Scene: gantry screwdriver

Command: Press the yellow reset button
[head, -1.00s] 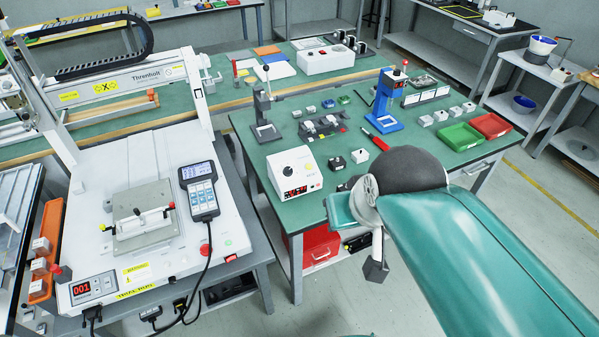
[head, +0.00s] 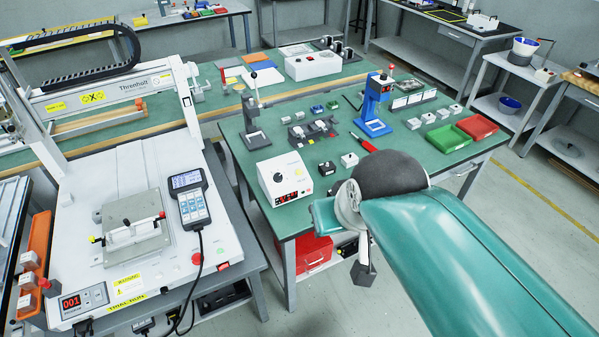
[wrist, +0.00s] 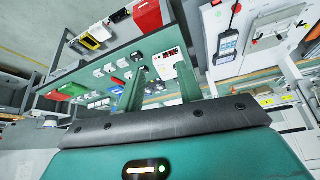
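A white control box (head: 285,178) with a black knob and a red display stands at the near left corner of the green table. A small yellow spot on its top, to the right of the knob, looks like the yellow button (head: 298,171), but it is too small to be sure. The box also shows in the wrist view (wrist: 167,63), just beyond my fingers. My gripper (wrist: 160,80) is open and empty there, its two fingers apart. In the head view my arm hides most of the gripper, which is right of the box and apart from it.
The gantry machine (head: 140,160), with a handheld pendant (head: 190,197) and a red button (head: 197,258), stands at left. Lever presses, small blocks, a green tray (head: 448,138) and a red tray (head: 477,127) occupy the green table. Floor shows at right.

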